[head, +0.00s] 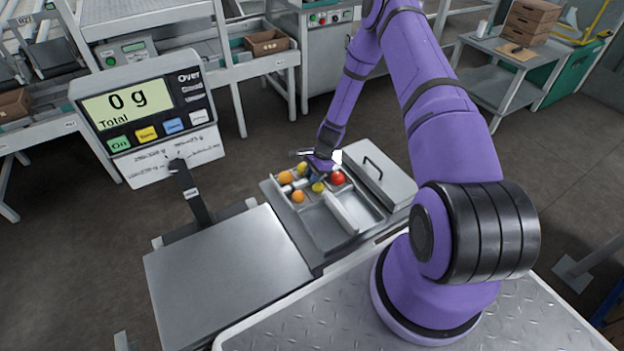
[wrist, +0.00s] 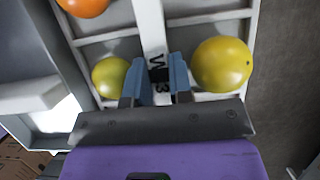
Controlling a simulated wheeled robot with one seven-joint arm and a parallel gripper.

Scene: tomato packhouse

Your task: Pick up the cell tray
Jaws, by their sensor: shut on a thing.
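The cell tray (head: 341,212) is a pale divided tray holding several tomatoes, lying in a grey bay of the bench in the head view. In the wrist view its white central bar (wrist: 150,28) carries dark lettering. My gripper (wrist: 158,84) has its blue fingers on both sides of this bar, shut on it. In the head view my gripper (head: 319,174) is over the tray's middle, partly hidden by my wrist. A red tomato (head: 338,178) and an orange one (head: 298,196) sit in cells. Yellow tomatoes (wrist: 222,64) flank the fingers. Whether the tray is lifted is unclear.
A scale with a display (head: 130,103) reading 0 g and an empty steel plate (head: 228,264) stand left of the tray. A grey lid with a black handle (head: 373,168) is close on the right. Benches (head: 250,70) line the back.

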